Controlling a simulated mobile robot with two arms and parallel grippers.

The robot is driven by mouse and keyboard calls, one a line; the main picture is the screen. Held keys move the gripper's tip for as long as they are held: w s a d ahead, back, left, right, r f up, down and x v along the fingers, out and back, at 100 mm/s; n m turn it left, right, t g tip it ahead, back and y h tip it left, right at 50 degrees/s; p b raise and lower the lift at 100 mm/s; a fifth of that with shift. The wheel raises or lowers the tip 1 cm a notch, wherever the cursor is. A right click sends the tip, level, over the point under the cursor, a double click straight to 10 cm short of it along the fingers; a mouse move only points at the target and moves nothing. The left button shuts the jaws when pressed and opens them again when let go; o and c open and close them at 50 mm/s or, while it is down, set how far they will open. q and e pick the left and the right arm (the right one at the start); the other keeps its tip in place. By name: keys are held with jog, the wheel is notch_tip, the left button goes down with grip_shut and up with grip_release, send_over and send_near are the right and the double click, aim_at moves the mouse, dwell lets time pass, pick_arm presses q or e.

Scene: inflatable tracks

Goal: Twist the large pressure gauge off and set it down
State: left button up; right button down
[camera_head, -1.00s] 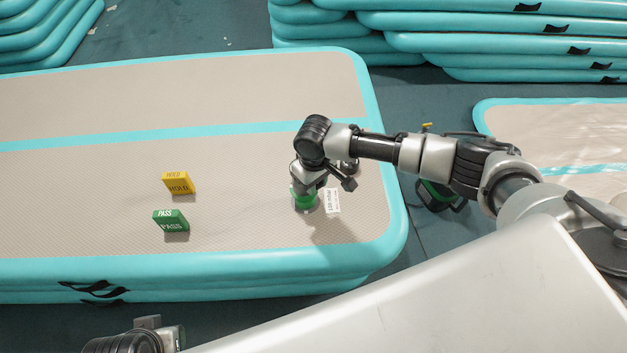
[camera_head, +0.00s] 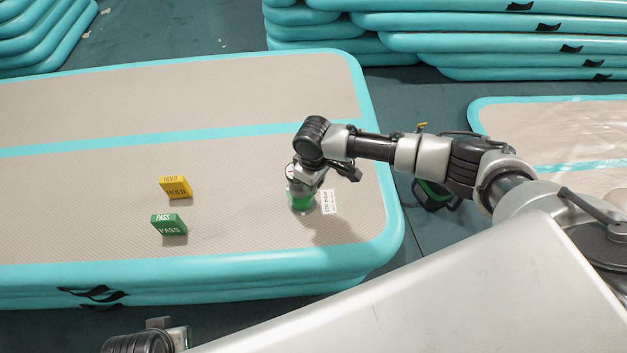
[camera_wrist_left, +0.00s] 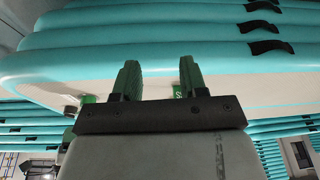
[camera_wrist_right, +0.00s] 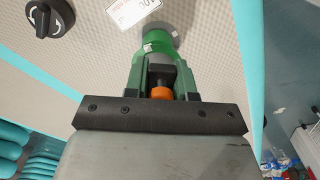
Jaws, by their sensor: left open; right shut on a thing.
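My right gripper (camera_wrist_right: 160,75) is shut on a green round-bodied piece (camera_wrist_right: 160,40), which I take to be the large pressure gauge. Its dial is not visible. A grey disc shows at the far end of this piece, and black and orange parts show between the fingers. In the head view the green piece (camera_head: 302,202) is under my right wrist, at the right part of the beige mat (camera_head: 240,230). I cannot tell whether it touches the mat. My left gripper (camera_wrist_left: 160,75) is open and empty, facing the mat's side.
A yellow HOLD block (camera_head: 175,187) and a green PASS block (camera_head: 169,225) stand on the mat, left of my right gripper. A white label (camera_head: 328,202) lies beside the green piece. A black knob (camera_wrist_right: 50,17) shows in the right wrist view. Mat between blocks and gripper is clear.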

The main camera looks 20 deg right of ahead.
pick_arm(q)
jog(key=shift+r, duration=0.1)
pick_arm(e)
jog(key=shift+n, duration=0.3)
jog(key=shift+w+d+n+p, duration=0.15)
jog(key=shift+w+n+p, duration=0.15)
jog(key=shift+n, duration=0.5)
jog(key=shift+w+d+n, duration=0.1)
jog(key=shift+d+n, duration=0.05)
jog(key=shift+n, duration=0.55)
pick_arm(q)
jog(key=shift+s+x, duration=0.1)
jog(key=shift+x, duration=0.65)
jog(key=shift+s+x, duration=0.15)
jog(key=shift+x, duration=0.65)
pick_arm(e)
jog(key=shift+w+d+n, duration=0.1)
jog(key=shift+w+n, duration=0.05)
jog(key=shift+n, duration=0.35)
pick_arm(q)
jog(key=shift+d, duration=0.1)
jog(key=shift+f, duration=0.3)
jog(key=shift+p, duration=0.3)
